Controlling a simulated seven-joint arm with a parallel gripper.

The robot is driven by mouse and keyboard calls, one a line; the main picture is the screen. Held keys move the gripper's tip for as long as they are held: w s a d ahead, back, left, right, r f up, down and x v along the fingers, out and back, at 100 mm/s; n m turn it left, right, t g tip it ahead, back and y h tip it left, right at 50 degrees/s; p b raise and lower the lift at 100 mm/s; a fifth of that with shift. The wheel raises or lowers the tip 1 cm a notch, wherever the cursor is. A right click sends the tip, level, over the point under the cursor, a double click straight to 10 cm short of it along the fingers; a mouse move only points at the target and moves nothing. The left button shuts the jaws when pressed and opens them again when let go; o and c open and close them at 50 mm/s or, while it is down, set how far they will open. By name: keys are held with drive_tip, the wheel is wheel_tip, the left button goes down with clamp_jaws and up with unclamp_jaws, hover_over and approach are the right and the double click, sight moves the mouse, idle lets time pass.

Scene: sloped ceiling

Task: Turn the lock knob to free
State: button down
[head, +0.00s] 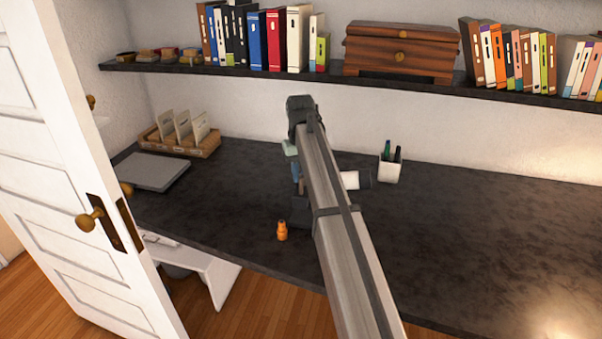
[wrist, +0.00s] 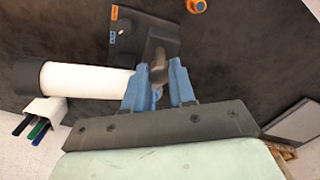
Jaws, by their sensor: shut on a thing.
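A dark device (head: 301,212) stands on the desk, partly behind my arm. In the wrist view its dark body (wrist: 148,28) carries a label plate (wrist: 114,36) with orange and blue marks. A small dark round knob (wrist: 125,27) sits beside these marks; its exact setting is too small to read. A brown handle (wrist: 158,70) rises from the device. My gripper (wrist: 160,88) has its blue fingers shut on this handle, one on each side. In the head view my gripper (head: 297,172) is mostly hidden by my arm.
A white cylinder (wrist: 88,80) with a dark end lies beside my gripper. An orange bottle (head: 282,231) stands near the desk's front edge. A pen cup (head: 389,170) stands behind. A grey laptop (head: 152,171) lies left. The desk's right side is clear; a shelf (head: 230,70) hangs above.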

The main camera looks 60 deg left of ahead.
drive_tip(key=shift+n, duration=0.3)
drive_tip(key=n, duration=0.3)
drive_tip(key=shift+n, duration=0.4)
drive_tip(key=n, duration=1.3)
drive_tip(key=shift+n, duration=0.4)
drive_tip(key=c, duration=0.9)
unclamp_jaws()
